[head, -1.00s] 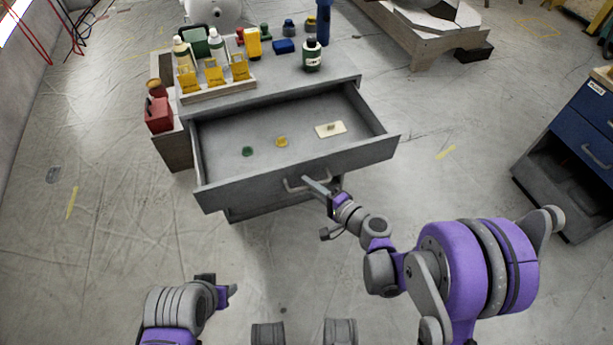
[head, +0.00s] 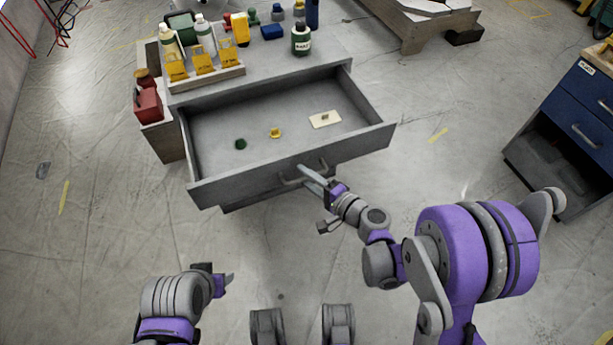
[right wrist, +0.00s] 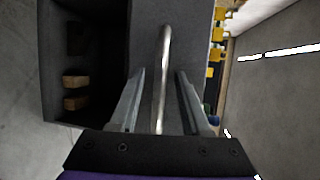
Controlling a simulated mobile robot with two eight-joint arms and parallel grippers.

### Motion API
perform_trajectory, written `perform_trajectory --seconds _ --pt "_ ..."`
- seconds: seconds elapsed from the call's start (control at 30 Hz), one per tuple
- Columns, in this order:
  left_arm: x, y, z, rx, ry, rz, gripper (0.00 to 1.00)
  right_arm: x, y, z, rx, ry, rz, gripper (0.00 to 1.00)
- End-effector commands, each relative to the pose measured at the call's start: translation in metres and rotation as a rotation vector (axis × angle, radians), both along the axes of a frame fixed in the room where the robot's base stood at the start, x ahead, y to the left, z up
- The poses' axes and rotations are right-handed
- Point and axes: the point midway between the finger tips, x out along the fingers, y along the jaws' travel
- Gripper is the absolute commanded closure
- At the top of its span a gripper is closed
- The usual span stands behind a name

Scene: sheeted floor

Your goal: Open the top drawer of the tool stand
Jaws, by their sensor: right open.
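The grey tool stand (head: 262,75) has its top drawer (head: 225,172) pulled well out. In the drawer lie a green piece (head: 240,144), a yellow piece (head: 276,133) and a pale card (head: 325,120). My right gripper (head: 312,177) is at the bar handle (head: 289,182) on the drawer front. In the right wrist view my gripper (right wrist: 161,78) is open, with the silver handle (right wrist: 164,50) running between its two fingers, apart from both. My left gripper (head: 227,281) is low at the left, away from the stand; its jaw opening is unclear.
On the stand top are a tray (head: 208,80) of bottles and yellow items, and a dark green bottle (head: 300,40). A red container (head: 148,104) sits at the stand's left side. A blue cabinet (head: 580,115) stands at right. The floor in front is clear.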

Motion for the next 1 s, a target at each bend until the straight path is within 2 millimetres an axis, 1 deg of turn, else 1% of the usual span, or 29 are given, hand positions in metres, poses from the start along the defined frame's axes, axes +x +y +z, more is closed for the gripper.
perform_trajectory --seconds 0.17,0.27,0.5,0.63,0.8,1.0 --pt "0.0 0.0 0.002 0.0 0.0 0.0 0.5 -0.008 -0.008 0.002 0.0 0.0 -0.002 0.53" --pt "-0.001 0.0 0.004 0.0 -0.001 0.0 0.5 -0.02 -0.019 0.006 -0.001 0.0 -0.004 0.53" --pt "-0.002 0.0 0.01 0.0 -0.002 0.0 0.5 -0.057 -0.051 0.015 -0.001 0.0 -0.005 0.53" --pt "-0.002 0.0 0.012 0.0 -0.003 0.0 0.5 -0.071 -0.063 0.018 -0.001 0.0 -0.004 0.53" --pt "-0.002 0.0 0.012 0.0 -0.003 0.0 0.5 -0.08 -0.069 0.02 0.0 0.0 -0.001 0.53" --pt "-0.002 0.0 0.012 0.0 -0.003 0.0 0.5 -0.081 -0.07 0.02 0.0 0.0 0.0 0.53"
